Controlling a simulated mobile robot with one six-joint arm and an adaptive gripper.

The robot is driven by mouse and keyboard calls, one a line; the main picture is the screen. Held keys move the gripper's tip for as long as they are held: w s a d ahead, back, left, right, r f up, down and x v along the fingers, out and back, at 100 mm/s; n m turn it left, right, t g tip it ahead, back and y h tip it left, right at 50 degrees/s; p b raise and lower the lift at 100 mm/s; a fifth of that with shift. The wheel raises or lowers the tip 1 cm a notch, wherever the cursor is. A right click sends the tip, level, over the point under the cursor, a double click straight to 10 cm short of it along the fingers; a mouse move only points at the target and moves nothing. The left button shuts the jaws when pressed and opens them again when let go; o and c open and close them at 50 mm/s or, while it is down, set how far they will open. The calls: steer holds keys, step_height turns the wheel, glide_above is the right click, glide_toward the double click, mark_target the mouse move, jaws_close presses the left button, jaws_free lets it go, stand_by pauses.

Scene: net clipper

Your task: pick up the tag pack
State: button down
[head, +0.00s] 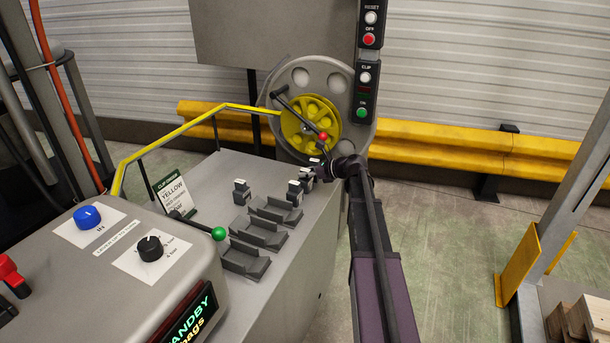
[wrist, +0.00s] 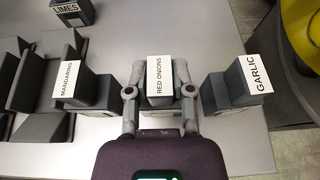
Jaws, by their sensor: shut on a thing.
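In the wrist view my gripper (wrist: 158,100) is shut on the dark tag pack labelled RED ONIONS (wrist: 158,75), with one finger on each side of it. I cannot tell whether this pack is clear of the surface. A pack labelled MANDARINS (wrist: 70,80) is to its left and one labelled GARLIC (wrist: 255,75) to its right, both apart from the fingers. A pack labelled LIMES (wrist: 67,12) is farther back. In the head view my gripper (head: 322,172) is at the right end of the machine top, and partly hides the packs there.
Dark empty trays (head: 258,232) line the grey machine top (head: 208,168). A card reading YELLOW, RED ONIONS (head: 173,196) stands behind a green-knobbed lever (head: 219,233). A yellow wheel (head: 308,122) with a red-knobbed crank and a button panel (head: 366,75) stand close behind my gripper.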

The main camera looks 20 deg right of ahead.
steer(key=shift+r+p, duration=4.7)
steer(key=shift+r, duration=0.15)
